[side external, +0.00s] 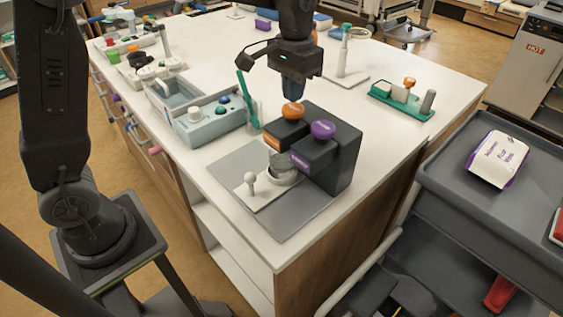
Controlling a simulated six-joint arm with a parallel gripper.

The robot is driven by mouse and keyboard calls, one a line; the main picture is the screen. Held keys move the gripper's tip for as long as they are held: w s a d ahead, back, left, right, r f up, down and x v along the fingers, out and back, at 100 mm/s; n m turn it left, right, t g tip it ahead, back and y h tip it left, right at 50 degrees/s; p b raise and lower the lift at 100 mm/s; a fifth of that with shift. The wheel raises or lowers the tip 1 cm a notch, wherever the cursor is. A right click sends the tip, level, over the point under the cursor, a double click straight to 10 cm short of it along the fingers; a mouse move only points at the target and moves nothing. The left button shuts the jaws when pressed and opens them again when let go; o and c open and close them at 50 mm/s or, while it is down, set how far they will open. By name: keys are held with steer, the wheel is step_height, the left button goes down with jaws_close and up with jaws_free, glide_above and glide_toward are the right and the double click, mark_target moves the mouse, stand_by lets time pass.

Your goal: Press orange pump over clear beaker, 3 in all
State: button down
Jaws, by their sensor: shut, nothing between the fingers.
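A black dispenser block (341,170) stands near the table's front corner. It has an orange pump head (293,111) on its left part and a purple one (323,130) on its right part. My gripper (293,92) is shut and empty, pointing down right over the orange pump head. Its tips are at or just above the orange top; I cannot tell whether they touch. A clear, greyish beaker (282,171) stands low in front of the dispenser, below the orange-labelled side and partly hidden by the purple-labelled one. I cannot see any contents clearly.
A white plate with a white knob (251,182) lies by the beaker on a grey mat (299,219). A cup with green sticks (252,118) and a pale blue device (209,123) stand left. A green tray (401,104) lies right. The table's front edge is close.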

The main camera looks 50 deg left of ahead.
mark_target(293, 107)
steer(key=shift+f, duration=1.85)
steer(key=shift+r, duration=2.05)
steer(key=shift+f, duration=0.2)
steer(key=shift+f, duration=1.85)
steer(key=shift+r, duration=2.05)
